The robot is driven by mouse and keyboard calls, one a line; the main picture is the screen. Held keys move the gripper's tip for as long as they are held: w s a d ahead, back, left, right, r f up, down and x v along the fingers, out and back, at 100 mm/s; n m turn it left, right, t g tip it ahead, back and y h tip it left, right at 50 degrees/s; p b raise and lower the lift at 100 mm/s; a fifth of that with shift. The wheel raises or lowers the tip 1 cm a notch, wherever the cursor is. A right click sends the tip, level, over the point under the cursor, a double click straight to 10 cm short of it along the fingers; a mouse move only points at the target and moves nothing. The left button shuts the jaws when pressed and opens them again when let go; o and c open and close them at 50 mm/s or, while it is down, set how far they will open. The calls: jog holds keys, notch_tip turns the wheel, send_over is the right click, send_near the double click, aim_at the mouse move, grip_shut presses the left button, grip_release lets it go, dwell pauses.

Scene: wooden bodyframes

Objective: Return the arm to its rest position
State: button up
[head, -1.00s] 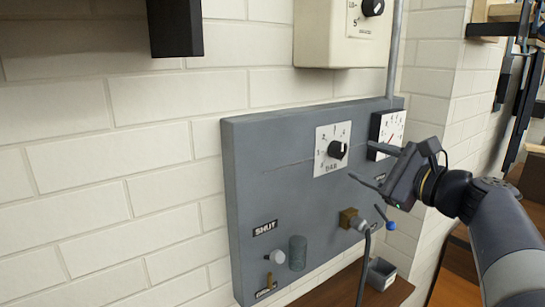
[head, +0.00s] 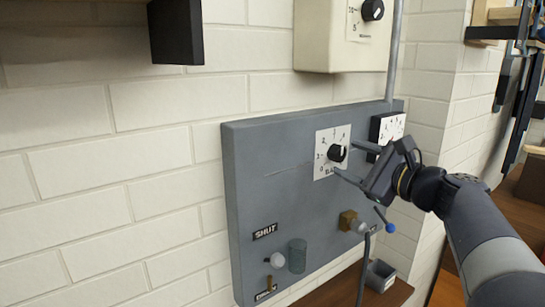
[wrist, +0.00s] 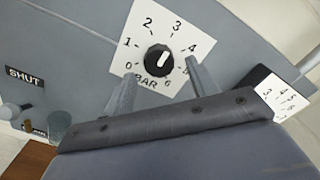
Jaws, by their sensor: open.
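My gripper (head: 350,162) is in front of the grey panel (head: 262,185), close to the black dial knob (head: 337,153) on its white BAR scale. Its two fingers are apart, with nothing between them. In the wrist view my gripper (wrist: 158,92) shows its fingers below and to either side of the knob (wrist: 159,59). The knob's white mark points up and slightly right, between 2 and 4 near 3. I cannot tell from these views whether a fingertip touches the dial plate.
A gauge (head: 387,128) sits right of the dial, partly behind my gripper. Below are a brass valve fitting (head: 348,220), a blue-tipped lever (head: 389,228), a glass cylinder (head: 297,256) and a small grey bin (head: 380,275). A cream box (head: 335,50) hangs above.

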jog(key=shift+x, duration=1)
jog(key=shift+d+f+n+b, duration=0.1)
jog(key=shift+f+n+b, duration=0.1)
jog(key=shift+n+b, duration=0.35)
jog(key=shift+s+r+n+b, duration=0.15)
jog(key=shift+n+b, duration=0.45)
jog(key=shift+n, duration=0.45)
jog(key=n+b, duration=0.3)
jog(key=n, duration=0.3)
jog(key=shift+r+n, duration=0.1)
jog(key=shift+n, duration=0.2)
jog(key=n+b, duration=0.1)
jog(key=n, duration=0.5)
jog(key=shift+r, duration=0.2)
jog(key=shift+n+p, duration=0.3)
jog(key=shift+n, duration=2.3)
